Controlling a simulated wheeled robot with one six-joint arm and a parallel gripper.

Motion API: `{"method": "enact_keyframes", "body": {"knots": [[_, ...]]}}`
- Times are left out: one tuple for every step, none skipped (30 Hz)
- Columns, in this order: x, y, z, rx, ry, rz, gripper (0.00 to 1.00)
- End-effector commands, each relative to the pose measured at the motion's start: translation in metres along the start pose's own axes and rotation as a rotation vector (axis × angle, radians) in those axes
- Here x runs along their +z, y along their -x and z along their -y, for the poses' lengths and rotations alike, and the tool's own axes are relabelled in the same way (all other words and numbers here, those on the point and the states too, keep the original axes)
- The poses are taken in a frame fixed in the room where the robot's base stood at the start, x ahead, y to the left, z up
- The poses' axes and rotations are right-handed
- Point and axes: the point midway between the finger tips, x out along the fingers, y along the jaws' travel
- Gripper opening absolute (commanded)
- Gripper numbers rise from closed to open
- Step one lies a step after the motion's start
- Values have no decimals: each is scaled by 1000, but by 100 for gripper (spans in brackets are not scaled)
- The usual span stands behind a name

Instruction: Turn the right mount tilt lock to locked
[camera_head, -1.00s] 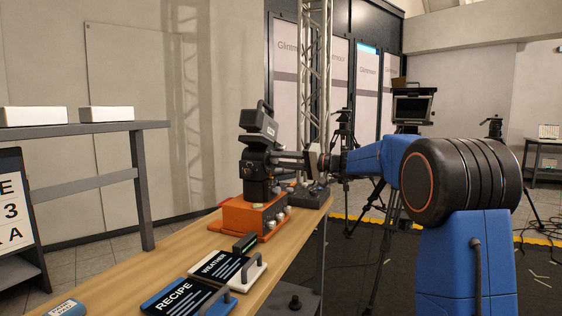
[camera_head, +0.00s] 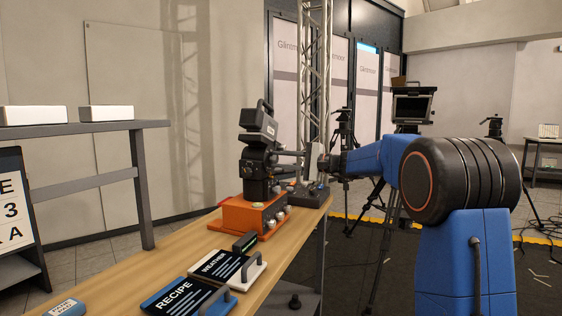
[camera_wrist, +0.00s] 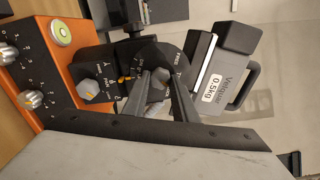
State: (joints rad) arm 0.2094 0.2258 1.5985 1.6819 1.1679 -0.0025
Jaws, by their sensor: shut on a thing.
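In the wrist view the mount (camera_wrist: 108,62) has a grey hexagonal knob (camera_wrist: 90,89) with an orange mark beside small lettering. A second grey knob (camera_wrist: 159,82), likely the tilt lock, is on the round side plate. My gripper (camera_wrist: 161,78) is shut on that second knob, its fingers covering much of it. Its pointer and nearby lettering are partly hidden. In the head view my gripper (camera_head: 283,153) reaches the mount from the right.
A truss (camera_head: 313,80) rises behind. A dark box (camera_head: 312,196) sits behind the base.

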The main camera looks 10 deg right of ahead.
Motion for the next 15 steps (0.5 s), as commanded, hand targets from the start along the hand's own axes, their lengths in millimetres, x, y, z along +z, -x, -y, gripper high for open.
{"method": "enact_keyframes", "body": {"knots": [[-1,0,-1,1,-16,-2,3],[-1,0,-1,1,-23,-2,3],[-1,0,-1,1,-32,-2,3],[-1,0,-1,1,-38,-2,3],[-1,0,-1,1,-43,-2,3],[-1,0,-1,1,-48,-2,3],[-1,0,-1,1,-51,-2,3],[-1,0,-1,1,-53,-2,3],[-1,0,-1,1,-55,-2,3],[-1,0,-1,1,-57,-2,3],[-1,0,-1,1,-57,-2,3],[-1,1,-1,1,-58,-2,3],[-1,1,-1,1,-58,-2,3],[-1,1,-1,1,-58,-2,3],[-1,1,-1,1,-58,-2,3]]}}
